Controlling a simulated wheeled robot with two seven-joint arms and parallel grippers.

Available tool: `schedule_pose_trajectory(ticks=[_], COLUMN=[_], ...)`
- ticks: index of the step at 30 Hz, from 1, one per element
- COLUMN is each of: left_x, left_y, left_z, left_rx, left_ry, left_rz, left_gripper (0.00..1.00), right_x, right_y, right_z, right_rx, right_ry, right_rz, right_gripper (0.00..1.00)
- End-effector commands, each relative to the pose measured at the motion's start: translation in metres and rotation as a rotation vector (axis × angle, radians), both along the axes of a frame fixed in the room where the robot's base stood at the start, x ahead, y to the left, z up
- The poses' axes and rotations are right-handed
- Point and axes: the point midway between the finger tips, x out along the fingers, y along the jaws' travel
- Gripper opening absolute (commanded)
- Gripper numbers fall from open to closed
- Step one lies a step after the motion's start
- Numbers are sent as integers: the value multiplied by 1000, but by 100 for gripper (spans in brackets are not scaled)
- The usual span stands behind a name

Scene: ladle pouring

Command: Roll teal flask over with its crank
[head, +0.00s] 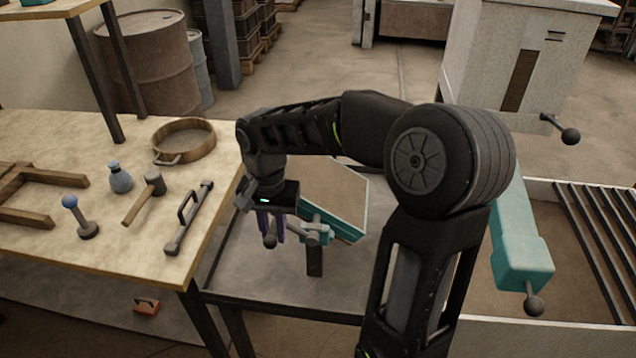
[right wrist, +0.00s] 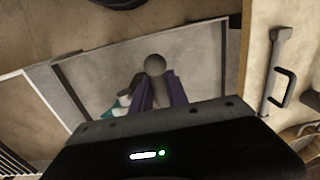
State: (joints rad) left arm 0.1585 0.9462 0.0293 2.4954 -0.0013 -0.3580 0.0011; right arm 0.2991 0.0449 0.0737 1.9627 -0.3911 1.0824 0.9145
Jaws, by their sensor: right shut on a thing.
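The teal flask (head: 350,233) is a teal-sided box with a brown sand-like face, and it looks tilted on its stand (head: 314,262) over a grey table. Its crank ends in a dark round knob (head: 270,242), left of the stand; the knob also shows in the right wrist view (right wrist: 155,64). My right gripper (head: 270,226) reaches down with purple fingers shut on the crank handle. In the right wrist view the fingers (right wrist: 158,92) stand on either side of the handle, with a bit of teal at their left. My arm hides part of the flask's surroundings. My left gripper is not in view.
Another teal part (head: 522,250) with a knob stands right of my arm. A slatted grate (head: 600,240) lies far right.

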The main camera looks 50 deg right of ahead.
Motion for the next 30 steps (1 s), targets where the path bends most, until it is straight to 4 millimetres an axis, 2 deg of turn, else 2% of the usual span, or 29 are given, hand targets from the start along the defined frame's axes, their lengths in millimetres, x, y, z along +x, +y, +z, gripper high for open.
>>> schedule_pose_trajectory(ticks=[10, 21, 30], left_x=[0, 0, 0], left_y=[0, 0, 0], left_z=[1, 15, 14], left_rx=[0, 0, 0], left_ry=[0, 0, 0], left_rz=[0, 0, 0], left_gripper=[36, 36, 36], right_x=[-4, -18, -21], right_y=[-2, -12, -13], right_z=[-1, 18, 18], right_rx=[-1, -2, -1], right_ry=[10, 14, 17], right_rz=[-2, -3, -2], right_gripper=[0, 0, 0])
